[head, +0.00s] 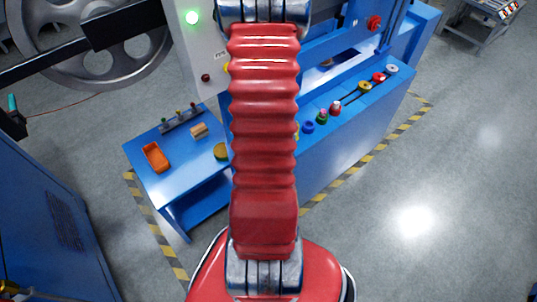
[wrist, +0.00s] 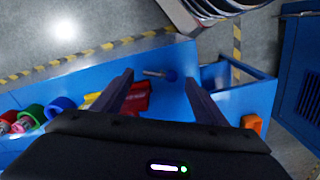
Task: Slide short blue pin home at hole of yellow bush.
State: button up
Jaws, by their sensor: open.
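In the wrist view my gripper (wrist: 157,77) is open, one dark finger on each side of the picture's middle. A short pin with a blue head (wrist: 171,76) and bare metal shank shows between the fingertips; its head is near the right finger and its shank points left. I see no contact with the fingers. A yellow part (wrist: 91,98), likely the yellow bush, shows partly behind the left finger; its hole is not visible.
A red block (wrist: 136,98) lies on the blue bench near the left finger. A blue bush (wrist: 62,105) and green bush (wrist: 34,113) stand further left. The head view shows an orange tray (head: 156,157) and a pin rack (head: 181,120) on the bench's left wing.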

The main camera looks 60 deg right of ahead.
notch_tip(320, 180, up, 12)
dwell(0.6)
jog(key=shift+r, duration=0.1)
dwell(0.8)
